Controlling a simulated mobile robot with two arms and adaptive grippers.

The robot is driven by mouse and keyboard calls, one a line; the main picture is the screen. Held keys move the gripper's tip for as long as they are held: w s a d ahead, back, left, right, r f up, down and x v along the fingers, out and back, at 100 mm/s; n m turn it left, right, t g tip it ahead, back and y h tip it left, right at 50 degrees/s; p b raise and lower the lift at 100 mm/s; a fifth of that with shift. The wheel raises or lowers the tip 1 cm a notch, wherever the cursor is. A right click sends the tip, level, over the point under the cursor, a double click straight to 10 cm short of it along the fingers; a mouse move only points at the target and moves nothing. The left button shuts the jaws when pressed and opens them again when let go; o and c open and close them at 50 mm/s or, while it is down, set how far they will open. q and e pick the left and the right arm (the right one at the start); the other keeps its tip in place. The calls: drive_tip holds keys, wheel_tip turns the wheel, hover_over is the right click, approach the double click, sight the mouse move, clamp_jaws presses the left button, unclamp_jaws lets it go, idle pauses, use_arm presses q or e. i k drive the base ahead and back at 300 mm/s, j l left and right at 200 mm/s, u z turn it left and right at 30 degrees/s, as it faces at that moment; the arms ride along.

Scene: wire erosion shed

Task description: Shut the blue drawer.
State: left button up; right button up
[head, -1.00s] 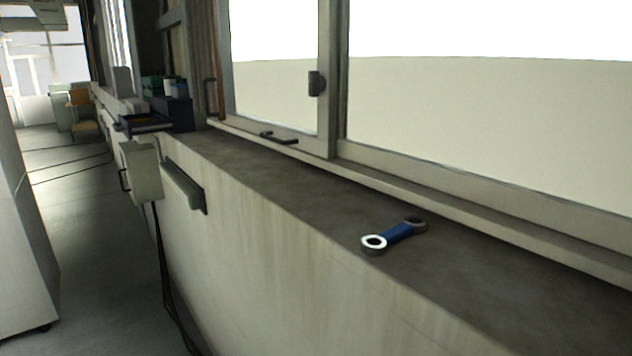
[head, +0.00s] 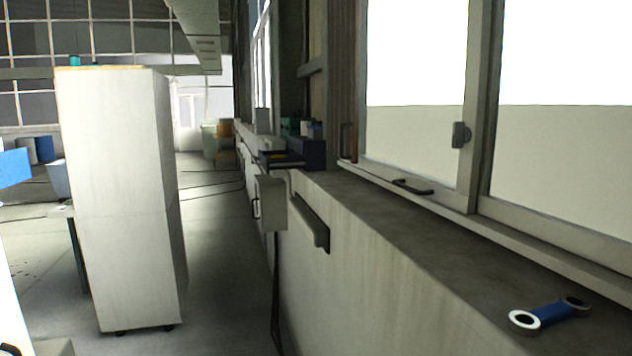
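A small dark blue drawer cabinet (head: 309,153) stands at the far end of the grey ledge, in the middle of the head view. A drawer (head: 280,160) sticks out of it toward the left, open, with something yellowish inside. It is small and dim at this distance, so its handle and full contents cannot be made out. Neither of my grippers is in view.
A blue-and-metal ring wrench (head: 549,315) lies on the ledge (head: 440,240) at the right. A grey box (head: 270,203) juts from the wall. A tall white cabinet (head: 120,200) on casters stands left; the floor (head: 215,250) between is clear. A blue block (head: 14,167) is cut off at the left edge.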

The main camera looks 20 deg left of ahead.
sight(295, 161)
drive_tip(key=i+j+u, duration=0.35)
drive_tip(key=i+j, duration=0.2)
drive_tip(key=j, duration=0.25)
drive_tip(key=i+j+u, duration=0.35)
drive_tip(key=i+j, duration=0.25)
drive_tip(key=i+z, duration=0.15)
drive_tip(key=z, duration=0.15)
drive_tip(key=i+j+z, duration=0.1)
drive_tip(key=z, duration=0.25)
